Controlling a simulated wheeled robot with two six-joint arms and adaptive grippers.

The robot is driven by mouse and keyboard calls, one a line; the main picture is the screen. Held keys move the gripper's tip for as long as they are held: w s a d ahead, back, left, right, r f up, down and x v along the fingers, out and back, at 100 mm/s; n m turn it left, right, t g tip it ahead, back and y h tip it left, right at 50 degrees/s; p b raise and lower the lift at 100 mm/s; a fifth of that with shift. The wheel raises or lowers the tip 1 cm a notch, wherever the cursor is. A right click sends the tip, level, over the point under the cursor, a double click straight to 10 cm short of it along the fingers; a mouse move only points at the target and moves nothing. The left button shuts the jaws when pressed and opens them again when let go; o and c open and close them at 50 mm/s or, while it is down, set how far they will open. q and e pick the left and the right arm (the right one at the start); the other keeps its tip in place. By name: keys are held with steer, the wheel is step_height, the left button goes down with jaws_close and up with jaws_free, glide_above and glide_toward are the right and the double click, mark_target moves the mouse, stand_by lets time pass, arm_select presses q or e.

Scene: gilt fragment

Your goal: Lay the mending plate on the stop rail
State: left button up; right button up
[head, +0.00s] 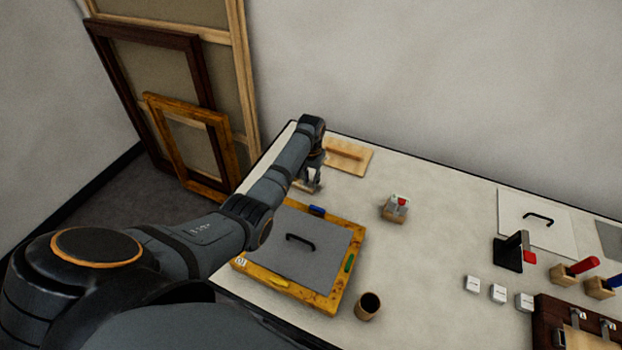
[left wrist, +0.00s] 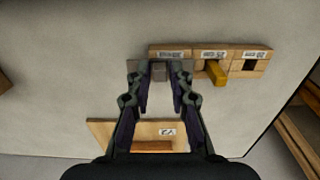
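My left gripper (head: 312,185) reaches over the far left of the table. In the left wrist view its fingers (left wrist: 160,88) stand apart, one on each side of a small grey piece (left wrist: 159,71) at the end of a row of labelled wooden blocks. I cannot tell whether they touch it, or whether it is the mending plate. A light wooden board with a raised brown bar (head: 348,154) lies just right of the gripper; it may be the stop rail. It also shows in the left wrist view as a board (left wrist: 105,130). My right gripper is out of view.
A yellow-framed tray (head: 335,297) holds a grey panel with a black handle (head: 300,238). A brown cup (head: 368,306) and a small wooden block (head: 396,210) stand nearby. A white panel (head: 510,208), white blocks and red and blue handled tools are right.

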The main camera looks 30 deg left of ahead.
mark_target(311, 181)
arm_select(q)
steer(key=shift+o, duration=0.9)
steer(key=shift+r, duration=0.25)
step_height(311, 181, up, 12)
steer(key=b, duration=0.1)
steer(key=shift+b, duration=0.3)
steer(key=shift+f, duration=0.2)
